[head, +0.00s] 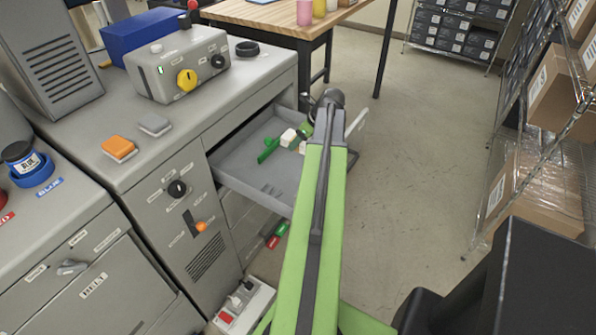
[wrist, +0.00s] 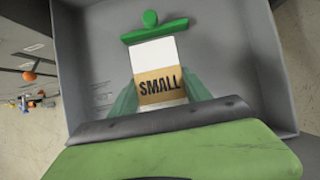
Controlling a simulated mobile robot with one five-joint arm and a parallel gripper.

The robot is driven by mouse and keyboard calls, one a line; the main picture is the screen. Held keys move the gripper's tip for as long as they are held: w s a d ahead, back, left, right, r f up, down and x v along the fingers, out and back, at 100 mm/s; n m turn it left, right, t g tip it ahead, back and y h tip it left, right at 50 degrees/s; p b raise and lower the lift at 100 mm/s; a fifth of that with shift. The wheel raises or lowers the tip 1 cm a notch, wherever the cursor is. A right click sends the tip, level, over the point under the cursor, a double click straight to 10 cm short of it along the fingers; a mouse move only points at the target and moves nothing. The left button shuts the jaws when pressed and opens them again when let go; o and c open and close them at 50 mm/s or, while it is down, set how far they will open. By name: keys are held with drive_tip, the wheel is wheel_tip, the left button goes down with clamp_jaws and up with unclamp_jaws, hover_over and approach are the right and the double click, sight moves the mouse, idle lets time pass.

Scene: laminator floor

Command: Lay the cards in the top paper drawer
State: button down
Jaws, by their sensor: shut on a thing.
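The top paper drawer (head: 235,172) is pulled out of the grey cabinet; its grey floor and walls also fill most of the wrist view (wrist: 85,60). The cards are a white pack with a tan band reading "SMALL" (wrist: 160,87); their white end shows in the head view (head: 288,137). My gripper (wrist: 161,90) is shut on the pack, one teal finger on each side, over the drawer. I cannot tell whether the pack touches the drawer floor. A green T-shaped piece (wrist: 144,28) is just past the pack's far end, also visible in the head view (head: 267,151).
A grey control box with a yellow knob (head: 187,80) stands on the cabinet top. A power strip (head: 243,302) is on the floor below. Shelves with cartons (head: 535,160) stand right; the floor between (head: 415,170) is clear.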

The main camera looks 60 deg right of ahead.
sight(295, 164)
wheel_tip(295, 164, down, 10)
drive_tip(key=b, duration=0.9)
drive_tip(key=shift+f+b, duration=0.1)
drive_tip(key=shift+b, duration=0.3)
drive_tip(key=shift+r, duration=0.2)
drive_tip(key=shift+f, duration=0.15)
drive_tip(key=shift+c, duration=2.4)
unclamp_jaws()
